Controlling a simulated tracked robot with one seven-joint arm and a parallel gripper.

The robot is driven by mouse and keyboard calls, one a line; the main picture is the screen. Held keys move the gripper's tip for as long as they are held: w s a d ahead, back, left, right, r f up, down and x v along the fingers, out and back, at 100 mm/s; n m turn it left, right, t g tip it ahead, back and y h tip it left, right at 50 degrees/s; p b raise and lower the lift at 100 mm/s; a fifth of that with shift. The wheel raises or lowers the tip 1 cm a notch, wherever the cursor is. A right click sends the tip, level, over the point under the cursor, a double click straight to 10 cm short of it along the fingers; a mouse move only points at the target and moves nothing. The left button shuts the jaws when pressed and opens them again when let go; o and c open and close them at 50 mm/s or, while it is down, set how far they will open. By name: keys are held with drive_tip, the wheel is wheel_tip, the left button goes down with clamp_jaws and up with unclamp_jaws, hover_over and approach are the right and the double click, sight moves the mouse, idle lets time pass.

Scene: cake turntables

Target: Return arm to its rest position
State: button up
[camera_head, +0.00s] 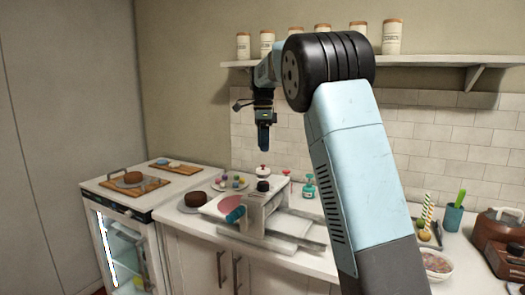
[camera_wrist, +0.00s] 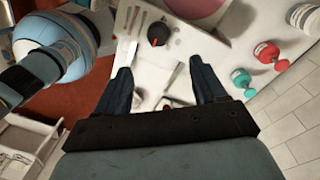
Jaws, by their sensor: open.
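My arm rises on the right in the head view and bends over at the top. My gripper (camera_head: 263,138) hangs pointing down in the air above the counter, apart from everything. In the wrist view my gripper (camera_wrist: 160,85) shows two dark fingers spread wide with nothing between them. Below it stands a white slicer-like machine (camera_head: 262,212) with a black knob (camera_wrist: 158,34) and a pink round part (camera_head: 229,206). The fingertips appear over the machine's pale surface without visible contact.
A chocolate cake (camera_head: 195,199) and a plate of coloured balls (camera_head: 230,182) sit left of the machine. Red (camera_wrist: 266,53) and green (camera_wrist: 242,78) small dispensers stand near the wall. A shelf (camera_head: 430,60) with jars runs above. A bowl (camera_head: 436,263) stands at right.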

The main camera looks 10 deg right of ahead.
idle(0.3)
drive_tip(key=s+d+r+n+t+y, duration=0.1)
drive_tip(key=s+d+r+n+t, duration=0.3)
drive_tip(key=s, duration=0.7)
drive_tip(key=s+d+f+n+g, duration=0.15)
drive_tip(key=s+n, duration=0.35)
drive_tip(key=s, duration=0.6)
drive_tip(key=s+f+n+t, duration=0.1)
drive_tip(key=s+f+n, duration=0.2)
drive_tip(key=s, duration=0.3)
drive_tip(key=s+f+n+t, duration=0.1)
drive_tip(key=s+f+n, duration=0.2)
drive_tip(key=s, duration=0.4)
drive_tip(key=s+d+f+n+t+h, duration=0.1)
drive_tip(key=s+f+n+t, duration=0.1)
drive_tip(key=s, duration=0.5)
drive_tip(key=shift+f+n, duration=0.5)
drive_tip(key=shift+n, duration=0.4)
